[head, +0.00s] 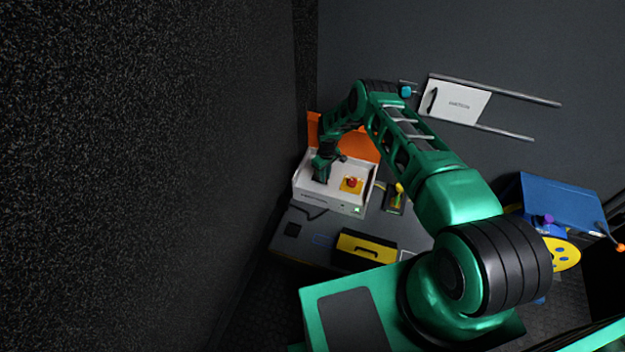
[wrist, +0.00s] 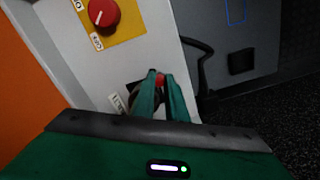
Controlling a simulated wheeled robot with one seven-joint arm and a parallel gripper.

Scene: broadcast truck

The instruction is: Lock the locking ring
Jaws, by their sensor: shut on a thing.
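My gripper (head: 320,178) reaches down onto the left part of the white box (head: 330,202) in the head view. In the wrist view its two teal fingers (wrist: 161,84) are close together and shut on a small part that shows red and dark between the tips. I take this part to be the locking ring (wrist: 160,79); the fingers hide most of it. It sits at the box's edge, by a partly covered label. Which way the ring is turned cannot be seen.
A red knob (wrist: 104,12) on a yellow plate is on the same box. The orange lid (head: 362,143) stands open behind. A black cable (wrist: 205,62) curves beside the box. A yellow case (head: 368,248) lies in front, and a small yellow-green handle (head: 399,189) is at right.

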